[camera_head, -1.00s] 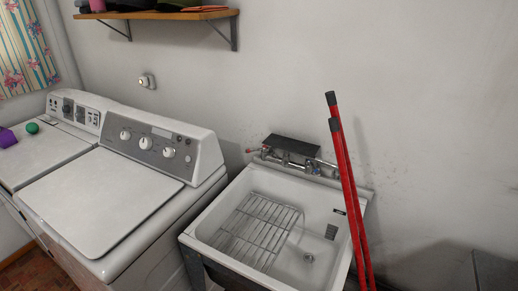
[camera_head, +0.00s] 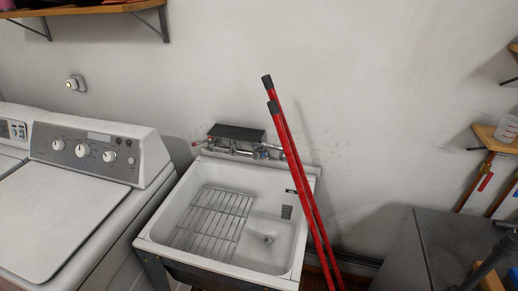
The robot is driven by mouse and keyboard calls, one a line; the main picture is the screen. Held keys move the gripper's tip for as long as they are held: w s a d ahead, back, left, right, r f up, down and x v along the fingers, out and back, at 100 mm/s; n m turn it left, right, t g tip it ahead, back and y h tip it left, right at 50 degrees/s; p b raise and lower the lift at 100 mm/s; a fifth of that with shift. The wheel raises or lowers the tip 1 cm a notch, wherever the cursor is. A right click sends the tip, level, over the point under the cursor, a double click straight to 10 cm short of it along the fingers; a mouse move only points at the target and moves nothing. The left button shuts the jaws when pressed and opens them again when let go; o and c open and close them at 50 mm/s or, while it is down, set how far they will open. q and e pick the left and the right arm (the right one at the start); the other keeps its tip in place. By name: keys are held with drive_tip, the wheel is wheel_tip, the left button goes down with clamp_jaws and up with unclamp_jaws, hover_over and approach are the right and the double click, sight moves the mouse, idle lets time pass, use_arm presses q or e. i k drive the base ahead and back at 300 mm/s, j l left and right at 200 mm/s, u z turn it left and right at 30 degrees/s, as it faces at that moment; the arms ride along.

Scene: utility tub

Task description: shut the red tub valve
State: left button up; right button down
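The red tub valve (camera_head: 197,142) is a small red handle at the left end of the metal faucet (camera_head: 235,149) on the back rim of the white utility tub (camera_head: 160,216). How far the valve is turned is too small to tell. A dark flat plate (camera_head: 236,132) sits just above the faucet. Neither of my grippers can be made out in the head view.
Two red poles (camera_head: 305,180) lean across the tub's right side. A wire rack (camera_head: 214,220) lies in the tub. A white washer (camera_head: 60,215) stands at left, a dark grey cabinet (camera_head: 450,235) at right. A wooden shelf (camera_head: 90,8) hangs upper left.

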sight(490, 174)
drive_tip(key=i+l+z, duration=0.2)
drive_tip(key=l, duration=0.25)
drive_tip(key=l+z, duration=0.2)
drive_tip(key=l, duration=0.25)
drive_tip(key=i+l+z, duration=0.2)
drive_tip(key=l, duration=0.2)
drive_tip(key=i+l+z, duration=0.2)
drive_tip(key=l, duration=0.2)
drive_tip(key=i+l+z, duration=0.2)
drive_tip(key=l, duration=0.2)
drive_tip(key=k+l, duration=0.1)
drive_tip(key=l, duration=1.2)
drive_tip(key=k+l, duration=0.15)
drive_tip(key=l, duration=0.5)
